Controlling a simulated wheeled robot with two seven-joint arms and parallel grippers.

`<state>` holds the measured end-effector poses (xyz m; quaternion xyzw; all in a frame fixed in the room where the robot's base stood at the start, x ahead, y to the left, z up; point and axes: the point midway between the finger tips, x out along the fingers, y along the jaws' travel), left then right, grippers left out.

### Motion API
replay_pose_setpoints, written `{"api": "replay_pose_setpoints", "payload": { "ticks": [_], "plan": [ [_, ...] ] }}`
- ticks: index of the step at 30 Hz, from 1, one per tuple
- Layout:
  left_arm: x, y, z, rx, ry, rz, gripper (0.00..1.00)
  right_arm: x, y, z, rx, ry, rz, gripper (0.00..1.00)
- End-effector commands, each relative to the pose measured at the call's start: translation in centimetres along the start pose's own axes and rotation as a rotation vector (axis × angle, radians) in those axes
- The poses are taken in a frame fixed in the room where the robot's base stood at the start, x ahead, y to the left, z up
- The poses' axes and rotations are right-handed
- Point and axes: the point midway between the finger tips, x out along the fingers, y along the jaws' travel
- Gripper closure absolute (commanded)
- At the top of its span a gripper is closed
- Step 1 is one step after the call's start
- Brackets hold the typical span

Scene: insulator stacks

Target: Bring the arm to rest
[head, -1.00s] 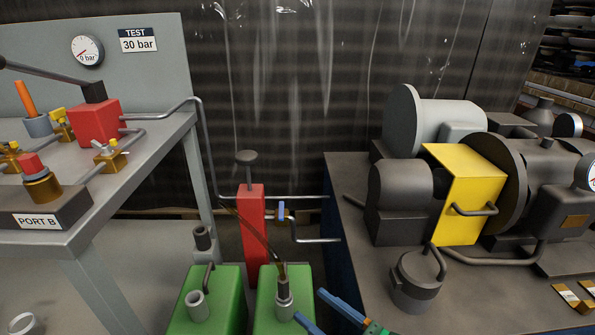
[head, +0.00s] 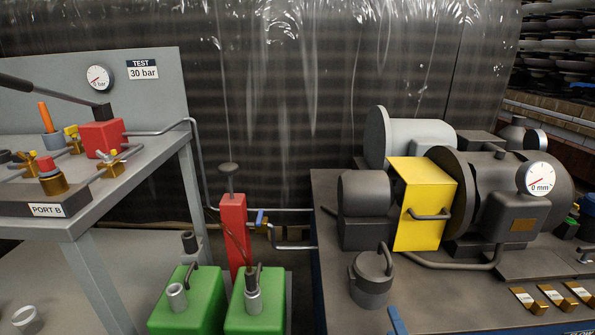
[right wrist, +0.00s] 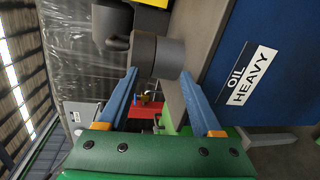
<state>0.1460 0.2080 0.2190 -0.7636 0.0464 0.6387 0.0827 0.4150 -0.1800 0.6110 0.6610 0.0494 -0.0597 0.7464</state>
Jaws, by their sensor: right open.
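My right gripper (right wrist: 158,76) shows in the right wrist view as two blue fingers spread apart on a green body. The fingers are open with nothing held between them. A dark cylindrical pot (right wrist: 156,56) shows just beyond the fingertips; I cannot tell whether they touch. In the head view only a blue finger (head: 397,320) of it shows at the bottom edge, in front of the dark bench (head: 340,285). The rest of the right arm is out of that frame. My left gripper is in neither view.
The bench carries a yellow guard (head: 424,200), a lidded pot (head: 371,278) and a gauge (head: 540,178). Left of it stand a red post (head: 234,232) and green boxes (head: 190,300). A grey table (head: 120,192) is at left. An OIL HEAVY label (right wrist: 247,72) is close at right.

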Motion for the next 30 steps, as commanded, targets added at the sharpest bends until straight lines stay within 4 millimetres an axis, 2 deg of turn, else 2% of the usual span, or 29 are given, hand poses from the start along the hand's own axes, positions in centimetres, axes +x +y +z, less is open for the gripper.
{"api": "replay_pose_setpoints", "payload": {
  "ticks": [3,7,12,16,17,19,24,30],
  "plan": [
    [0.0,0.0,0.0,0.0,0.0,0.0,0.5,-1.8,-4.4,1.6,0.373,-0.133,-0.219,0.34],
    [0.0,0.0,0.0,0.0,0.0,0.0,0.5,-5.2,-9.3,1.7,0.739,-0.29,-0.457,0.34],
    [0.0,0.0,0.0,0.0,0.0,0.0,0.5,-11.0,-14.1,-0.4,1.122,-0.505,-0.759,0.34],
    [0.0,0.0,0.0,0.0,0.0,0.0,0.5,-16.0,-16.1,-2.7,1.34,-0.676,-0.979,0.34],
    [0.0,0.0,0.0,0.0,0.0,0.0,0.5,-16.6,-16.7,-3.1,1.364,-0.704,-1.012,0.34],
    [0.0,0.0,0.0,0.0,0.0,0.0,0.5,-15.4,-19.1,-3.2,1.347,-0.709,-1.011,0.34],
    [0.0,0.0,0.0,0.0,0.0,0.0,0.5,-14.2,-24.7,-3.5,1.327,-0.728,-1.024,0.34],
    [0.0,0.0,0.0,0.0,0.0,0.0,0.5,-14.4,-31.9,-3.5,1.304,-0.752,-1.041,0.34]
  ]
}}
